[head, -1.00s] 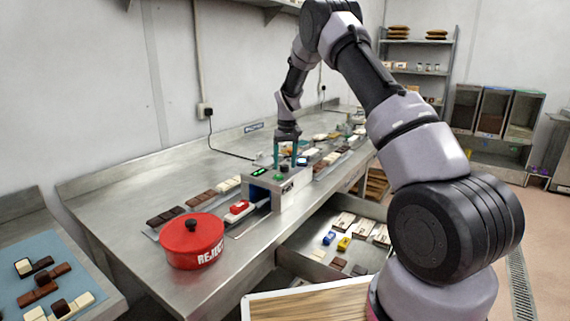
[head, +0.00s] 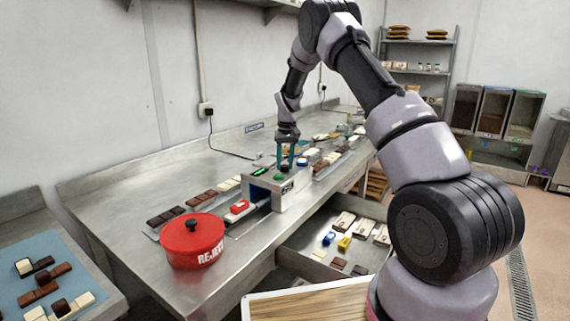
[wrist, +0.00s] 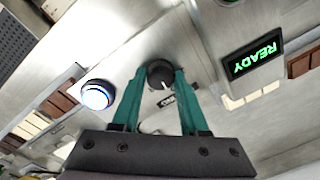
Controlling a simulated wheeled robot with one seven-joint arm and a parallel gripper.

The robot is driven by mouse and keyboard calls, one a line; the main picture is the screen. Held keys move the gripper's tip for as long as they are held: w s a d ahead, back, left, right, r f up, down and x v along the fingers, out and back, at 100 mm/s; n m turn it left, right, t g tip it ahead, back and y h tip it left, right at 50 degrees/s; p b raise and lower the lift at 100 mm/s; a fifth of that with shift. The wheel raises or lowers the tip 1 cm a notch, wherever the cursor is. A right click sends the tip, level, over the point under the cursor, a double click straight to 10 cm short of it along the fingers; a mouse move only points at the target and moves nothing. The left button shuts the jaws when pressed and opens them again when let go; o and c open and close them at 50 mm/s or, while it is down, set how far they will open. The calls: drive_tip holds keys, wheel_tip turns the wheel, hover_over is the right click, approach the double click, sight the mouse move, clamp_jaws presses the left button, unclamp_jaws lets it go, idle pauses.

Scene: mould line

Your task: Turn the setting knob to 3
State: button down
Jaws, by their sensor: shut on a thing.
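The setting knob (wrist: 160,75) is a dark round knob with a pale pointer mark, on top of the grey metal machine (head: 290,194). My gripper (wrist: 156,82) has its teal fingers on either side of the knob and is shut on it in the wrist view. In the head view my gripper (head: 287,163) points down at the machine's top and hides the knob. A small dark label beside the knob is partly covered by a finger, and I cannot read the setting.
A red REJECT pot (head: 192,241) stands at the bench's front left. Chocolate bars (head: 201,198) lie along the bench. An open drawer (head: 310,262) juts out below.

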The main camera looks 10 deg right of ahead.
sight(286, 166)
drive_tip(key=m, duration=1)
drive_tip(key=shift+s+m, duration=0.1)
drive_tip(key=shift+m, duration=0.6)
drive_tip(key=shift+c, duration=2.1)
unclamp_jaws()
wheel_tip(286, 166, up, 11)
drive_tip(key=shift+s+d, duration=0.15)
drive_tip(key=shift+s, duration=0.05)
